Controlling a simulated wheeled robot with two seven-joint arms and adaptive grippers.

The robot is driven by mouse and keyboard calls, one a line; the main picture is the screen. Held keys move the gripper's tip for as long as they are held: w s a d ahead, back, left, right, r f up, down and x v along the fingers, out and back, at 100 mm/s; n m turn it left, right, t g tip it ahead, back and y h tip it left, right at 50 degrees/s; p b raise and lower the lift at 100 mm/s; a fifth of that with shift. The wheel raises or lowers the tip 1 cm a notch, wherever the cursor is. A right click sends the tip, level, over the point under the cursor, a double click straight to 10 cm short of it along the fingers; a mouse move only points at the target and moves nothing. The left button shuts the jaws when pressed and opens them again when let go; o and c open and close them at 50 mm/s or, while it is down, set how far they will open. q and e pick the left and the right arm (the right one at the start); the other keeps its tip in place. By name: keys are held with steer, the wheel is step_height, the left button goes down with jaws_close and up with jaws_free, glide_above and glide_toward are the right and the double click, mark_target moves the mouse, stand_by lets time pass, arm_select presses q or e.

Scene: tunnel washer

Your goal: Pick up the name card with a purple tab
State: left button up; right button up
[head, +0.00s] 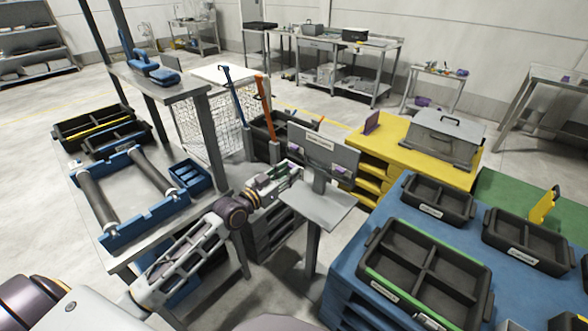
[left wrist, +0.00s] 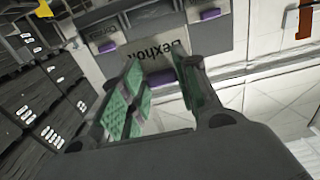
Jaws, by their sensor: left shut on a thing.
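The grey display stand (head: 330,152) holds a small label at its top and a purple tab at its lower right. In the left wrist view, a name card with dark lettering (left wrist: 150,52) has a purple tab (left wrist: 162,77) at its lower edge. That tab lies between the green-padded fingers of my left gripper (left wrist: 168,98). The gripper is shut on the card by its tab, against or very near the board. In the head view, my left gripper (head: 280,174) is at the board's lower left. My right gripper is not in view.
Other purple tabs (left wrist: 108,46) and (left wrist: 210,14) show on the board. A grey shelf (head: 318,203) juts out below it. A blue table (head: 350,262) with black trays stands at the right, a yellow bench (head: 400,130) behind. A steel table (head: 140,195) is at the left.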

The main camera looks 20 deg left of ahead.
arm_select(q)
steer(key=shift+v, duration=2.65)
steer(key=shift+s+f, duration=0.1)
